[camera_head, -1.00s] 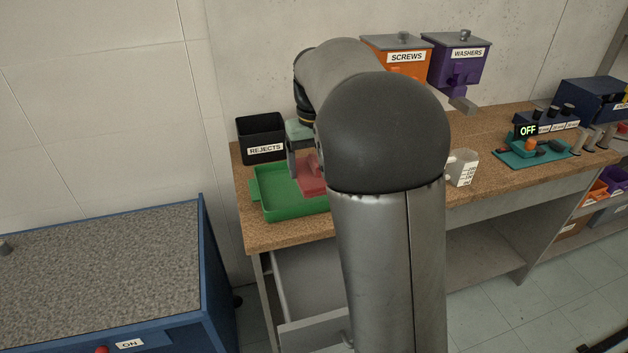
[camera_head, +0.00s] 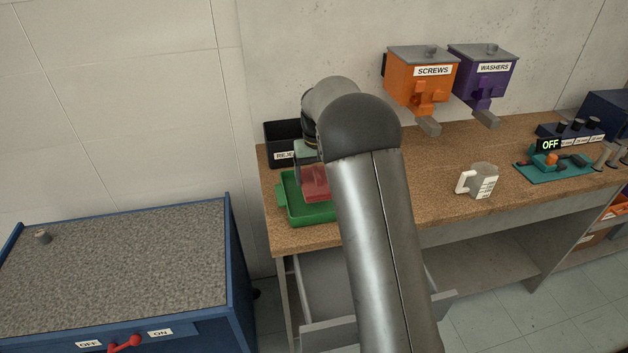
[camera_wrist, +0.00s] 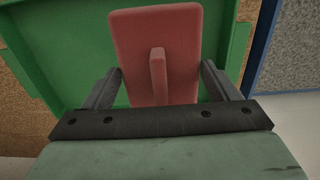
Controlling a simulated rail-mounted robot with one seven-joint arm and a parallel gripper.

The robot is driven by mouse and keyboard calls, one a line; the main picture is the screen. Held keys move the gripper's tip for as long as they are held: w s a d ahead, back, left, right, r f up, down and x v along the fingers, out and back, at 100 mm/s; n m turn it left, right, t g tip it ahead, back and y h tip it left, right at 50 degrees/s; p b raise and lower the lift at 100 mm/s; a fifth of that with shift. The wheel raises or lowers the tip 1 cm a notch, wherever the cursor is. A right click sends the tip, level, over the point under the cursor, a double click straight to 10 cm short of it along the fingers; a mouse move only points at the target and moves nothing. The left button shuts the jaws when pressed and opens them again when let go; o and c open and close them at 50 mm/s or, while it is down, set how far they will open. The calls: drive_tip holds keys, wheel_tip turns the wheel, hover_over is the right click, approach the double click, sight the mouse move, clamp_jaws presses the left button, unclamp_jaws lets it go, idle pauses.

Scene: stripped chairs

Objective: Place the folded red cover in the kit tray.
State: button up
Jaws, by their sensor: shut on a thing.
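The red cover (camera_head: 314,181) is a flat red plate with an upright rib on it. My gripper (camera_wrist: 160,70) is shut on the cover, which shows large between the fingers in the wrist view (camera_wrist: 185,45). The green kit tray (camera_head: 284,205) stands at the left end of the workbench. The cover is over the tray's inside. Whether it touches the tray floor I cannot tell. In the wrist view the tray floor (camera_wrist: 60,50) lies behind the cover. My arm hides the tray's right part in the head view.
A black REJECTS bin (camera_head: 283,134) stands behind the tray. A white mug (camera_head: 481,182) and a teal board (camera_head: 553,170) are farther right on the workbench (camera_head: 430,200). Orange SCREWS (camera_head: 420,80) and purple WASHERS (camera_head: 483,75) dispensers hang on the wall. A blue cabinet (camera_head: 120,260) stands at left.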

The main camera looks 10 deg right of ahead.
sight(314, 179)
drive_tip(key=shift+w+a+f, duration=0.25)
drive_tip(key=shift+w+f, duration=0.05)
drive_tip(key=shift+f, duration=0.15)
drive_tip(key=shift+w+a+f, duration=0.1)
drive_tip(key=shift+f, duration=1.75)
drive_tip(key=o, duration=0.9)
wheel_tip(314, 179, up, 12)
drive_tip(key=shift+f+b, duration=0.25)
drive_tip(key=shift+b, duration=0.25)
drive_tip(key=shift+r, duration=0.55)
drive_tip(key=s+r, duration=0.3)
drive_tip(key=s, duration=1.8)
drive_tip(key=shift+t, duration=0.4)
drive_tip(key=s+f, duration=0.2)
drive_tip(key=s, duration=0.4)
drive_tip(key=s+f, duration=0.2)
drive_tip(key=s, duration=0.4)
drive_tip(key=s+f, duration=0.2)
drive_tip(key=s, duration=0.4)
drive_tip(key=shift+s+f, duration=0.1)
drive_tip(key=shift+f, duration=0.1)
